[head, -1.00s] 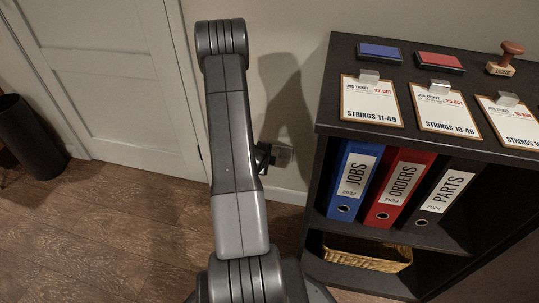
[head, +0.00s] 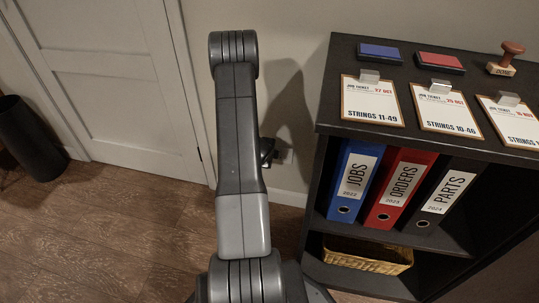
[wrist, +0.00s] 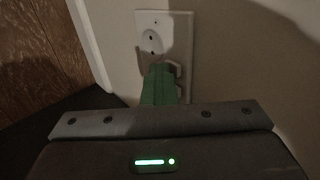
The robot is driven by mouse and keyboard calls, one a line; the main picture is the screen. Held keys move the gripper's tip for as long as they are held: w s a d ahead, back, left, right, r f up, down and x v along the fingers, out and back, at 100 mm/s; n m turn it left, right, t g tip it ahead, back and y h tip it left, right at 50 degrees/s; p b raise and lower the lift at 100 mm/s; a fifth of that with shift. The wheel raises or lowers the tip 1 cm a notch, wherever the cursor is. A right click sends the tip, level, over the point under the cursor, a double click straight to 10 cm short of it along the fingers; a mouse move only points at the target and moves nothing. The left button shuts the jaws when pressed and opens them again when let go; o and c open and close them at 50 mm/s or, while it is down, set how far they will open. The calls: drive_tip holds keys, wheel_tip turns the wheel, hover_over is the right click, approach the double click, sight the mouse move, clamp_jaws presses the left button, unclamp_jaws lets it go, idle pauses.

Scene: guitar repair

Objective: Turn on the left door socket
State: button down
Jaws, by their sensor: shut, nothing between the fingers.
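The socket (wrist: 152,24) is a pale plate on the wall in the wrist view, with a round outlet face at the left. A pale raised part shows at its lower right, partly behind the fingers. My gripper (wrist: 161,70) is shut and empty, its green fingers overlapping the lower middle of the plate. I cannot tell whether the fingertips touch it. In the head view the socket (head: 285,156) is small, low on the wall between the door and the shelf. My gripper (head: 267,152) shows there only as a dark part just left of it, mostly hidden behind my arm.
A white door (head: 110,75) with its frame is left of the socket. A dark shelf unit (head: 322,150) with binders, a basket and job tickets stands close on the right. A black bin (head: 30,138) is at the far left. The wooden floor before the door is clear.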

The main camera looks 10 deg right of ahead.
drive_tip(key=shift+r+p, duration=0.55)
drive_tip(key=shift+r, duration=0.25)
